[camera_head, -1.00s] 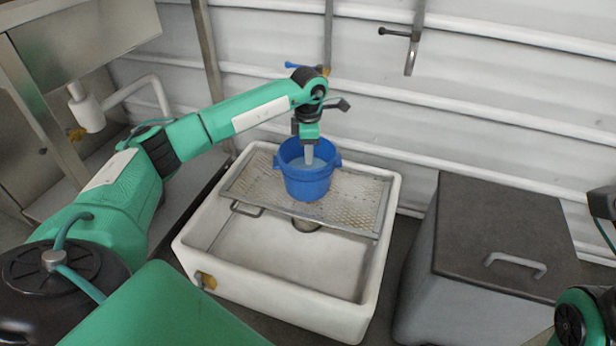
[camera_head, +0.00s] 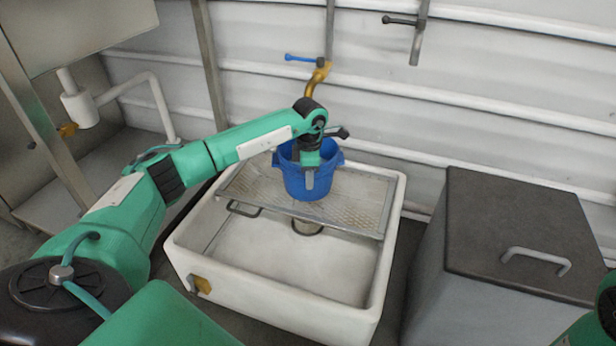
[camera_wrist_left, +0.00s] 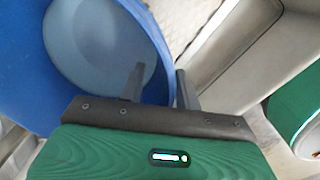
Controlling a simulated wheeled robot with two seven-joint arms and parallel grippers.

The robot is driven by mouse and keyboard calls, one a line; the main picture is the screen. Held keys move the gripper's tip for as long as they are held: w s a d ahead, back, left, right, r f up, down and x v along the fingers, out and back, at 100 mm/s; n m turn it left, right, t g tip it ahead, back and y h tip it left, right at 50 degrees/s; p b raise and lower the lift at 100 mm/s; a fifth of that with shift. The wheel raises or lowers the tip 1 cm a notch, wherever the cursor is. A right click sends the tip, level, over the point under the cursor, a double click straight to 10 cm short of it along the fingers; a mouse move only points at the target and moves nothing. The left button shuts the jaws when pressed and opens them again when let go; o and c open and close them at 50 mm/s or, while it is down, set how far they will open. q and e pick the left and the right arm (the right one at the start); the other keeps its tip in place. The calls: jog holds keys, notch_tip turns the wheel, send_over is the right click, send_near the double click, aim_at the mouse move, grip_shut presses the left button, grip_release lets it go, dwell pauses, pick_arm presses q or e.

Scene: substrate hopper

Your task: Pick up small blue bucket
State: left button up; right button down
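The small blue bucket (camera_head: 305,184) stands upright on the perforated metal tray over the white sink. My left gripper (camera_head: 309,183) is at its near rim, pointing down. In the left wrist view, the bucket (camera_wrist_left: 20,70) fills the upper left, with its round grey-blue inside showing. There my left gripper (camera_wrist_left: 160,72) is open, one finger inside the bucket and the other outside, with the wall between them. A gap shows between the inner finger and the wall. My right gripper is out of view; only part of that arm shows at the right edge.
The perforated tray (camera_head: 350,203) lies across the back of the white sink (camera_head: 178,256). A brass tap (camera_head: 318,77) with a blue lever is on the wall behind the bucket. A grey bin with a dark handled lid (camera_head: 515,225) stands at the right.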

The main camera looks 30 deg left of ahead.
pick_arm(q)
jog(key=shift+c, duration=0.2)
grip_shut()
jog(key=shift+s+d+f, duration=0.1)
jog(key=shift+f, duration=0.05)
dwell(0.9)
dwell(0.4)
